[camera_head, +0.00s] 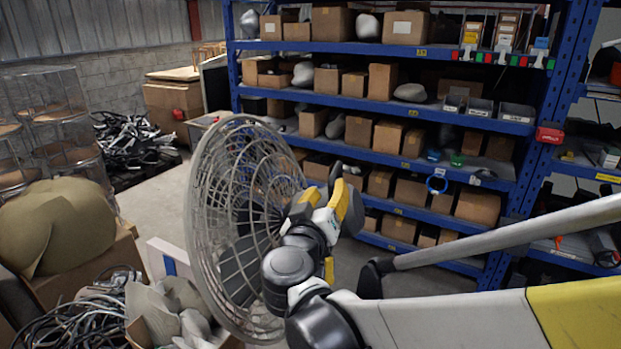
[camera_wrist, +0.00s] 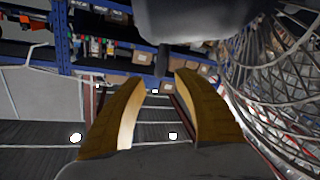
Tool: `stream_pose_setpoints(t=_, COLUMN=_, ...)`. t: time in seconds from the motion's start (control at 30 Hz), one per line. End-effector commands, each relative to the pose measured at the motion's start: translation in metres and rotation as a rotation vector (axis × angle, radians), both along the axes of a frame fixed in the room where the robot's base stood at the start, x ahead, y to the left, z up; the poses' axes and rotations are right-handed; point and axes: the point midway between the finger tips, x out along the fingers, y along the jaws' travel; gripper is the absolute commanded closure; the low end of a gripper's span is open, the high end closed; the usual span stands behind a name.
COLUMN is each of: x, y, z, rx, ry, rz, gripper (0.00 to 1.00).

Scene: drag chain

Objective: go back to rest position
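My gripper (camera_head: 338,190) is at the end of my arm, in the middle of the head view, in front of the blue shelving. In the wrist view its two yellow-brown fingers (camera_wrist: 160,78) stand apart with nothing between them. A large round wire fan cage (camera_head: 222,225) is just left of my wrist and partly behind it in the head view. The cage also fills the right side of the wrist view (camera_wrist: 275,85). I cannot tell whether my arm touches it. A dark rounded part hides the upper middle of the wrist view.
Blue shelving (camera_head: 390,48) with several cardboard boxes stands behind. Cables (camera_head: 75,322) and a box of pale cloth-like items (camera_head: 170,312) are at lower left. A tan sack (camera_head: 60,225) lies at left. Grey floor (camera_head: 155,205) shows between the clutter and the shelving.

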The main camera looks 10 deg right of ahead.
Motion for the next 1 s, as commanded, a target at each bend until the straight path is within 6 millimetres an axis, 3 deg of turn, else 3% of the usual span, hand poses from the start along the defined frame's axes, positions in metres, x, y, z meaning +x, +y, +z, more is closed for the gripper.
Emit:
stream_pose_setpoints(t=0.27, x=0.0, y=-0.001, z=-0.001, rx=0.001, ry=0.003, rz=-0.001, gripper=0.63)
stream_pose_setpoints(t=0.37, x=-0.005, y=-0.015, z=-0.014, rx=0.014, ry=0.042, rz=-0.022, gripper=0.63)
stream_pose_setpoints(t=0.47, x=-0.022, y=-0.05, z=-0.049, rx=0.052, ry=0.153, rz=-0.071, gripper=0.63)
stream_pose_setpoints(t=0.53, x=-0.044, y=-0.081, z=-0.087, rx=0.099, ry=0.272, rz=-0.108, gripper=0.63)
stream_pose_setpoints(t=0.6, x=-0.075, y=-0.107, z=-0.132, rx=0.163, ry=0.41, rz=-0.128, gripper=0.63)
stream_pose_setpoints(t=0.7, x=-0.124, y=-0.126, z=-0.192, rx=0.272, ry=0.587, rz=-0.113, gripper=0.63)
stream_pose_setpoints(t=0.83, x=-0.179, y=-0.121, z=-0.251, rx=0.412, ry=0.745, rz=-0.034, gripper=0.63)
stream_pose_setpoints(t=1.0, x=-0.219, y=-0.099, z=-0.287, rx=0.536, ry=0.826, rz=0.08, gripper=0.63)
